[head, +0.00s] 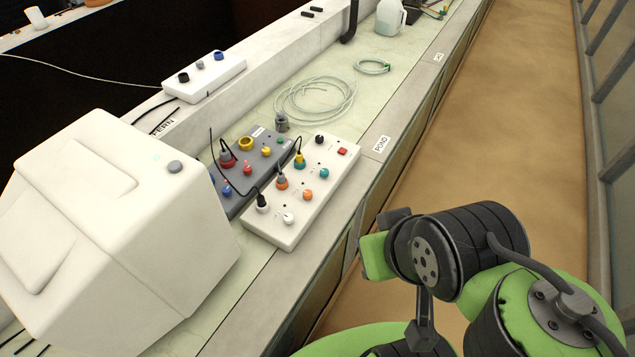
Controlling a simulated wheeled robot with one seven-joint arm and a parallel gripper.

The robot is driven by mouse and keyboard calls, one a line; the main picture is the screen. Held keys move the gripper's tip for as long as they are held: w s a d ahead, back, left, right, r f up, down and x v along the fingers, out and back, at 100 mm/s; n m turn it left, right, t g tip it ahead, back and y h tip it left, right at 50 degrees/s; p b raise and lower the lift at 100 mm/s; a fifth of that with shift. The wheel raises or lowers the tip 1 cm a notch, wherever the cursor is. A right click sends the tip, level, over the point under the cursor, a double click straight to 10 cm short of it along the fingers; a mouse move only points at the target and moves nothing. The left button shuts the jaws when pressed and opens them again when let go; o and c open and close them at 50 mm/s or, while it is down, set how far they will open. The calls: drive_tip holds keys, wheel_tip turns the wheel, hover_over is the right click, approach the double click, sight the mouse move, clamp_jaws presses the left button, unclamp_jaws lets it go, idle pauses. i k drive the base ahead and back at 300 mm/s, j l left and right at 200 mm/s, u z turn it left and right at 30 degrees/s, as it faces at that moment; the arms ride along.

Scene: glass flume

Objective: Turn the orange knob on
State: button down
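A small orange knob (308,195) sits on the white control box (338,182) on the bench at the middle. It is at the box's right side, between a teal knob (324,173) and a white knob (288,218). A second orange piece, a socket (282,182) with a dark plug, lies to its left. The knob's pointer is too small to read. My gripper (424,325) seems to be at the lower right, apart from the box and knob. My own green and black arm covers much of it, and its fingers cannot be made out clearly.
A grey box (240,178) with cabled plugs adjoins the white box. A large white machine (110,225) stands at left. A white switch box (205,78), coiled tubing (315,98) and a jug (390,18) lie farther back. The sandy channel (500,110) runs along the right.

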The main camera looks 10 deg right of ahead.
sight(308, 194)
drive_tip(key=i+l+u, duration=0.15)
drive_tip(key=l+u, duration=0.25)
drive_tip(key=i+l+u, duration=0.15)
drive_tip(key=u, duration=0.2)
drive_tip(key=l+u, duration=0.4)
drive_tip(key=i+l, duration=0.05)
